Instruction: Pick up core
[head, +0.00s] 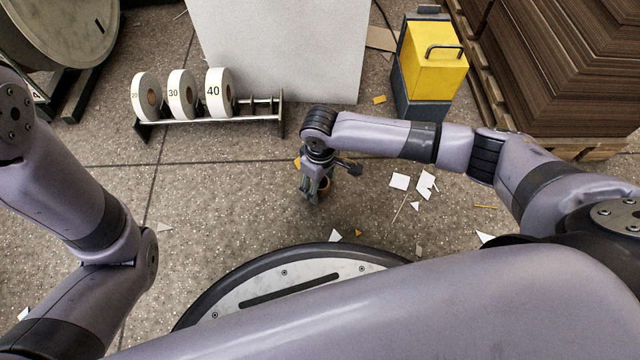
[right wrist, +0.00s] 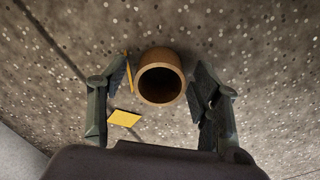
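The core is a short brown tube (right wrist: 163,57), standing on the speckled floor with its open end toward the camera in the right wrist view. In the head view only a bit of the core (head: 324,186) shows behind the fingers. My right gripper (head: 313,192) points down just above the floor. Its fingers are spread, one on each side of the core in the right wrist view (right wrist: 161,82), with a visible gap on the left; on the right the gap is small, and contact cannot be told. My left gripper is outside the head view.
White and yellow scraps (head: 425,185) lie on the floor right of my right gripper. A rack (head: 210,120) with numbered white rolls stands at the back left. A yellow-topped box (head: 434,62) and brown board stacks (head: 560,60) are at the back right. A pale panel (head: 285,45) stands behind.

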